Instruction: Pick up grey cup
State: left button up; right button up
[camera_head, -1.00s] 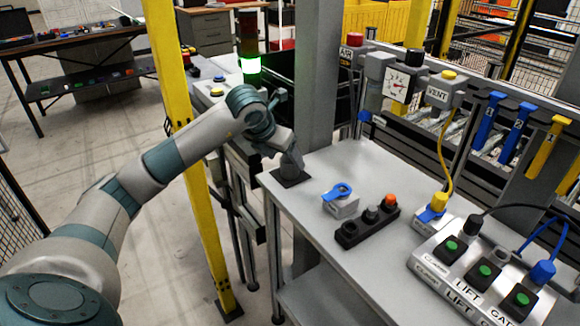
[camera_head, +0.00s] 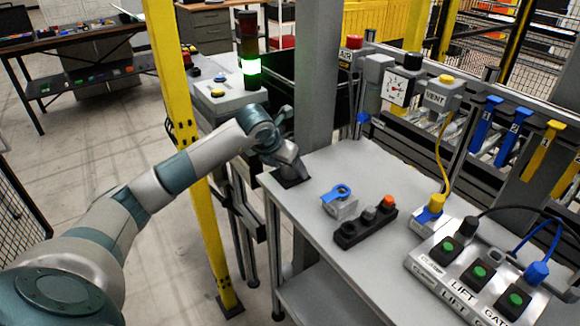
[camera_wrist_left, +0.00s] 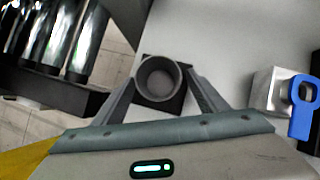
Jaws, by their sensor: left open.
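The grey cup (camera_wrist_left: 160,80) is round and open-topped, seen from above in the left wrist view, where it stands on a dark square pad (camera_wrist_left: 180,97). My left gripper (camera_wrist_left: 162,77) is open, with one finger on each side of the cup. I cannot tell whether either finger touches it. In the head view my left gripper (camera_head: 291,162) is low over the dark pad (camera_head: 288,178) near the table's left edge, beside the grey post. The cup cannot be made out there, behind the gripper. My right gripper is not in view.
On the grey table (camera_head: 375,172), a pale block with a blue ring-shaped piece (camera_head: 342,191) and a black block with knobs (camera_head: 365,224) stand right of my gripper. A button panel (camera_head: 478,272) is at the right. The grey post (camera_head: 316,75) rises close behind my gripper.

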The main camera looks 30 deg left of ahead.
pick_arm(q)
jog(key=shift+f, duration=0.15)
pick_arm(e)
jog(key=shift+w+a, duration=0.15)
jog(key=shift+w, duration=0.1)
pick_arm(q)
jog(key=c, duration=1.1)
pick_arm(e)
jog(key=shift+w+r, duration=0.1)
pick_arm(q)
jog(key=shift+r, duration=0.2)
